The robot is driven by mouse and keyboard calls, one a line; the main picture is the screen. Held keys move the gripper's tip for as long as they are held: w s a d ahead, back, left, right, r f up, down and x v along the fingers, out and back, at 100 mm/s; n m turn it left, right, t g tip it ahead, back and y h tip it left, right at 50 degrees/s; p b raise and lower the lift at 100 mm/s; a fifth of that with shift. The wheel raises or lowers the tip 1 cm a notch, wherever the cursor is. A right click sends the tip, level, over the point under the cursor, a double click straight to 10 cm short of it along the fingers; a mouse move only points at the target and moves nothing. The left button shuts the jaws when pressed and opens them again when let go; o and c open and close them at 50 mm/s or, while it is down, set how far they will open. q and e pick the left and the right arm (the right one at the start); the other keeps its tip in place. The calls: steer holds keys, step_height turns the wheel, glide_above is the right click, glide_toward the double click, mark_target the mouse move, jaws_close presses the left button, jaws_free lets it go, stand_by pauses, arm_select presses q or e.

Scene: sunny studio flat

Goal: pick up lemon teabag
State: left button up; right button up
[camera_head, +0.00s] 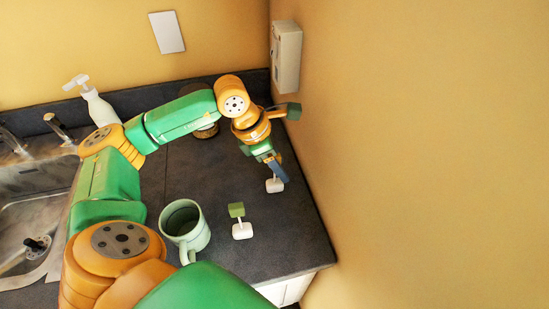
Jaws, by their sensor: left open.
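My left gripper (277,171) reaches over the dark counter from the left and points down near the wall on the right. It is open, with its fingers right at a small white teabag (274,186). A second white teabag (242,231) with a green tag (237,210) stands on the counter nearer to me, apart from the gripper. I cannot tell whether the fingers touch the teabag under them. My right gripper is out of view.
A pale green mug (187,229) stands left of the green-tagged teabag. A sink (25,215) with a tap is at the left, and a white pump bottle (98,106) stands behind it. A brownish round object (207,131) is partly hidden behind my arm. The yellow wall borders the counter's right edge.

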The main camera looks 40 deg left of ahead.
arm_select(q)
steer(key=shift+w+f, duration=0.15)
steer(key=shift+f, duration=0.05)
steer(key=shift+s+d+r, duration=0.1)
steer(key=shift+s, duration=0.1)
steer(key=c, duration=0.5)
jaws_close()
stand_by(0.5)
